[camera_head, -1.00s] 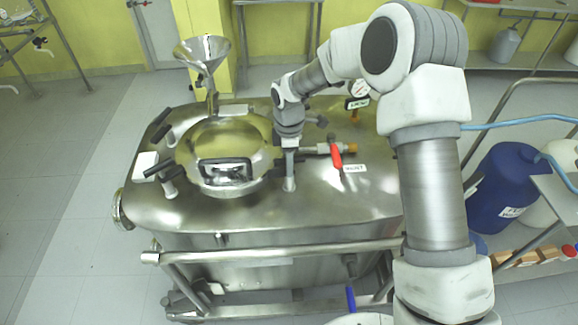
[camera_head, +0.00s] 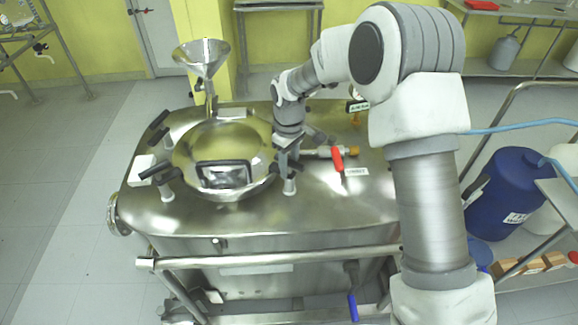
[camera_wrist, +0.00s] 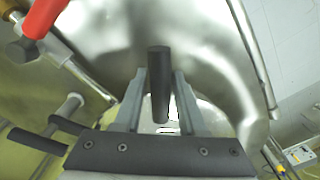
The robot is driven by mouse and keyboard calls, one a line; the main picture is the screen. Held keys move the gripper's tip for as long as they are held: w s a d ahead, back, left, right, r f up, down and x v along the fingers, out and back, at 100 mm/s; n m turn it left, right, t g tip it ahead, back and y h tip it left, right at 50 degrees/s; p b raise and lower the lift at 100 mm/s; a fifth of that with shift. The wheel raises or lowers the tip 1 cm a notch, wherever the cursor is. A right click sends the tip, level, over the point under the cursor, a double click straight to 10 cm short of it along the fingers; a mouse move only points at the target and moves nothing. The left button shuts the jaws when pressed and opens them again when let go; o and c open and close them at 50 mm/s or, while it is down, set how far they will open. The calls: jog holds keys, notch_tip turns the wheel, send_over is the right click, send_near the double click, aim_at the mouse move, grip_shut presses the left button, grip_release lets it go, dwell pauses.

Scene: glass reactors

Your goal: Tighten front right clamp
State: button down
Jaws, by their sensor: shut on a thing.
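The front right clamp stands beside the round lid (camera_head: 222,150) of the steel vessel (camera_head: 190,218). Its light post (camera_head: 289,186) is upright, and its black handle (camera_wrist: 158,75) shows in the wrist view. My gripper (camera_head: 290,150) comes down over the clamp from behind. In the wrist view my gripper (camera_wrist: 158,92) has a finger on each side of the black handle and is shut on it. In the head view the fingers and much of the handle are hard to make out.
A red valve handle (camera_head: 337,159) is close to the right of the clamp. Other black-handled clamps (camera_head: 158,172) stand at the lid's left. A steel funnel (camera_head: 201,58) rises behind the lid. A blue drum (camera_head: 505,192) stands on the right. The floor at left is clear.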

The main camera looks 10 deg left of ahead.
aim_at(290, 160)
jog(key=shift+m, duration=0.3)
jog(key=c, duration=0.7)
grip_release()
notch_tip(290, 160, up, 17)
jog(key=shift+r+p, duration=0.2)
jog(key=shift+p, duration=0.15)
